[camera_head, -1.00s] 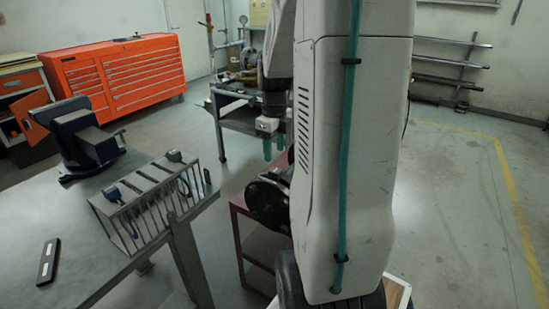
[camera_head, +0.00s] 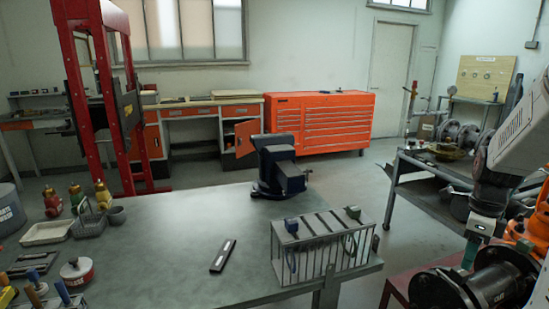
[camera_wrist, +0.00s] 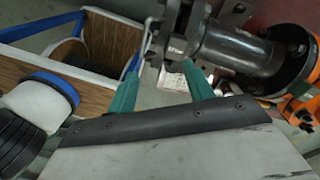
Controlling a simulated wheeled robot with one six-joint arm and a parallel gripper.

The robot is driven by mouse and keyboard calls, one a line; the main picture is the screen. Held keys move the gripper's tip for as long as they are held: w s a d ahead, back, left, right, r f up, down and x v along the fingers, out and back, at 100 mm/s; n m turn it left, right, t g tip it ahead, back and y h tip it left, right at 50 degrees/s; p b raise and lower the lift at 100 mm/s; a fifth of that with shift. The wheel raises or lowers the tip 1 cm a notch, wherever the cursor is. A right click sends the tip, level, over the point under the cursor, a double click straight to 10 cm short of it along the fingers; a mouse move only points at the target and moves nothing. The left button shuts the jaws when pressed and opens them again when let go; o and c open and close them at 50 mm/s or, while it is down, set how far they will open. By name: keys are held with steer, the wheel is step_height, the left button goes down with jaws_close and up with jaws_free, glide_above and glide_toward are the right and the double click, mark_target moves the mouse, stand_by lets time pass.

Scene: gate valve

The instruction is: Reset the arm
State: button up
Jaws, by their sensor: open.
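My gripper (camera_head: 469,252) hangs at the right of the head view, at the end of my white arm, with one green finger clearly showing. In the wrist view the two green fingers of my gripper (camera_wrist: 163,72) stand apart with nothing between them. A dark flanged valve body (camera_head: 480,287) lies just below and right of the gripper in the head view. In the wrist view the grey flanged valve (camera_wrist: 235,48) is beyond the right finger, with an orange part (camera_wrist: 300,105) beside it. I cannot tell whether a finger touches it.
A metal workbench (camera_head: 165,265) carries a vise (camera_head: 280,168), a wire rack (camera_head: 325,245) and a black bar (camera_head: 222,256). An orange tool chest (camera_head: 318,122) stands at the back. A grey cart (camera_head: 430,190) stands behind my gripper. Floor between bench and cart is clear.

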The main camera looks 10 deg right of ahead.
steer(key=s+a+r+n, duration=0.3)
steer(key=a+n, duration=0.6)
steer(key=s+a+r+n+t, duration=0.1)
steer(key=s+a+r+n, duration=0.2)
steer(key=a+n, duration=0.7)
steer(key=s+a+r+n+t, duration=0.1)
steer(key=s+a+r+n, duration=0.3)
steer(key=a+n, duration=0.6)
steer(key=shift+s+h, duration=0.3)
steer(key=shift+s, duration=0.3)
steer(key=shift+c, duration=0.3)
